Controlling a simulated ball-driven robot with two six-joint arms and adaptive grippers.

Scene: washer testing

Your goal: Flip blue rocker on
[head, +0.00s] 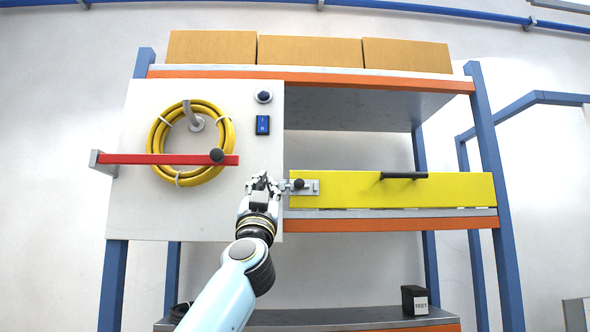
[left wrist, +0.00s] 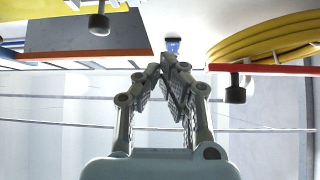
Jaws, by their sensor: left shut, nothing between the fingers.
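The blue rocker (head: 262,125) is a small blue switch on the white panel (head: 150,215), right of the yellow hose and just below a round dark button. It also shows in the left wrist view (left wrist: 172,46), beyond my fingertips. My left gripper (head: 262,180) is in front of the panel, below the rocker in the head view. Its fingers are shut and empty, and they also show in the left wrist view (left wrist: 172,68). I cannot tell its distance from the panel. My right gripper is not in view.
A red bar (head: 130,159) with a black knob crosses the coiled yellow hose (head: 227,135). A yellow drawer front (head: 420,190) with a black handle and a latch (head: 305,187) lies right of my gripper. Cardboard boxes (head: 310,50) stand on top. A black box (head: 410,298) sits on the lower shelf.

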